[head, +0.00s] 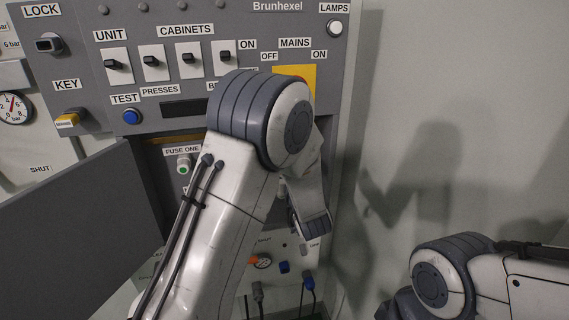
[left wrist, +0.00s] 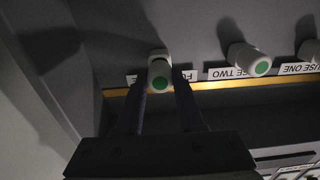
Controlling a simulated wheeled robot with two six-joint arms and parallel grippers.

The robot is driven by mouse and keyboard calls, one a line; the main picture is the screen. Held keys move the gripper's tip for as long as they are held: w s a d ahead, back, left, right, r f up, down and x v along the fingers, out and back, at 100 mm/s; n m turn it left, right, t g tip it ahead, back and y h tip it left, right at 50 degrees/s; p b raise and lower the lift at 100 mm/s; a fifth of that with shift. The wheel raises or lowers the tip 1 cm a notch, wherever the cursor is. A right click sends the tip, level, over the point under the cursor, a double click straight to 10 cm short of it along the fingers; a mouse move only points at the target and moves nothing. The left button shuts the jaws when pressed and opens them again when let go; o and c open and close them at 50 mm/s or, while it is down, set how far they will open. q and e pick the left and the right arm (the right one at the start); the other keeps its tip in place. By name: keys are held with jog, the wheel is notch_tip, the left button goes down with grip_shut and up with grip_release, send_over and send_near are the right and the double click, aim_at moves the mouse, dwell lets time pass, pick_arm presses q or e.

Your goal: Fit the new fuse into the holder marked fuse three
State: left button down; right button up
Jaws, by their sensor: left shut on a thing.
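In the left wrist view, which shows the panel upside down, my left gripper (left wrist: 161,84) is shut on a white fuse (left wrist: 158,56) with a green end. The fuse stands at the third place in the row, against the grey panel. The label there is partly hidden by the fuse and fingers; I cannot tell how deep the fuse sits. The fuse two holder (left wrist: 248,60) and fuse one holder (left wrist: 309,51), white with green ends, are beside it. Fuse one also shows in the head view (head: 184,165). My left gripper is hidden behind its arm there. My right gripper is out of view.
An open dark door (head: 75,235) stands at the left. In the left wrist view a side wall (left wrist: 45,75) is close to the fuse.

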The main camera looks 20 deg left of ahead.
pick_arm(q)
jog(key=shift+x, duration=0.95)
jog(key=shift+c, duration=2.2)
grip_release()
jog(key=b+v, duration=0.2)
jog(key=v, duration=0.8)
jog(key=shift+s+d, duration=0.15)
jog(key=shift+s, duration=0.05)
